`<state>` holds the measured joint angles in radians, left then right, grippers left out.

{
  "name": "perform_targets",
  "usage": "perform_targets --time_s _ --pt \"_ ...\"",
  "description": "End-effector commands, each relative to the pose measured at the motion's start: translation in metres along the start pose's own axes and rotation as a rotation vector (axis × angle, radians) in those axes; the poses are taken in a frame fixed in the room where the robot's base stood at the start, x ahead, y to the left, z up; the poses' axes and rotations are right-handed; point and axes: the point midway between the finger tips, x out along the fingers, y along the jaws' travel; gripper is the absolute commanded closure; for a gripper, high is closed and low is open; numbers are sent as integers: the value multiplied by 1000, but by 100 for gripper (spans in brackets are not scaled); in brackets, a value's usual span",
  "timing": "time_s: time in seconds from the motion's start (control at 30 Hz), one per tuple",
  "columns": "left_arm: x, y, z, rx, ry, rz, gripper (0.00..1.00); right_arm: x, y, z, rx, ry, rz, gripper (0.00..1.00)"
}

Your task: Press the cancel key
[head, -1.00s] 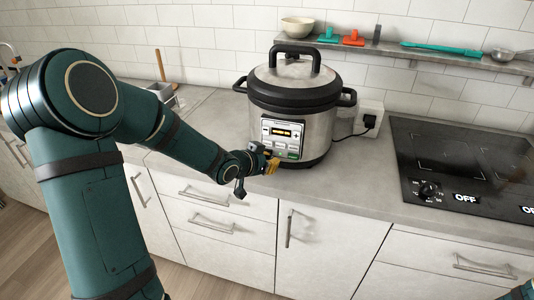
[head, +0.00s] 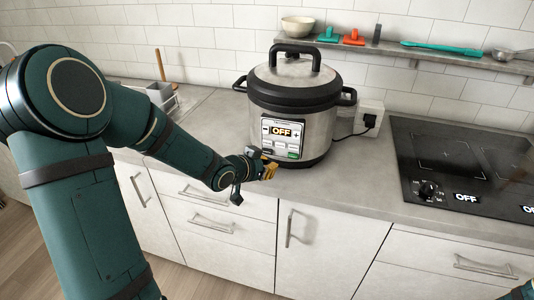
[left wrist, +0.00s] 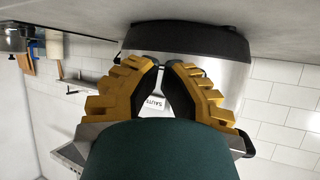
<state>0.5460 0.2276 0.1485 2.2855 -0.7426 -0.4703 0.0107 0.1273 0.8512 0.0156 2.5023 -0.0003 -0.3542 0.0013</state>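The pressure cooker (head: 294,95) stands on the counter, with its control panel (head: 282,137) facing me. The display (head: 282,131) reads OFF. Small keys sit under the display, one of them green (head: 293,155). I cannot make out the cancel key's label; my gripper covers the panel's lower left. My left gripper (head: 268,168) is at the lower left of the panel; I cannot tell whether it touches a key. In the left wrist view its yellow fingers (left wrist: 162,64) have their tips almost together, holding nothing. A key labelled SAUTE (left wrist: 154,103) shows between them. My right gripper is out of view.
A cooktop (head: 465,165) lies to the right of the cooker. A wall socket (head: 370,118) with the cooker's plug is behind. A shelf (head: 440,56) with utensils and a bowl (head: 298,26) hangs above. The counter front is clear.

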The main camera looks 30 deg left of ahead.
Motion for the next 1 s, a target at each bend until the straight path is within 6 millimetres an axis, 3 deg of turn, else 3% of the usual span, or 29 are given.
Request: perform_targets --time_s 0.5,1.0 --pt "-36 19 20 1 -1 0 100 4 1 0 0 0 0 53" --pt "-38 21 21 0 -1 0 100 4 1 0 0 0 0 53"
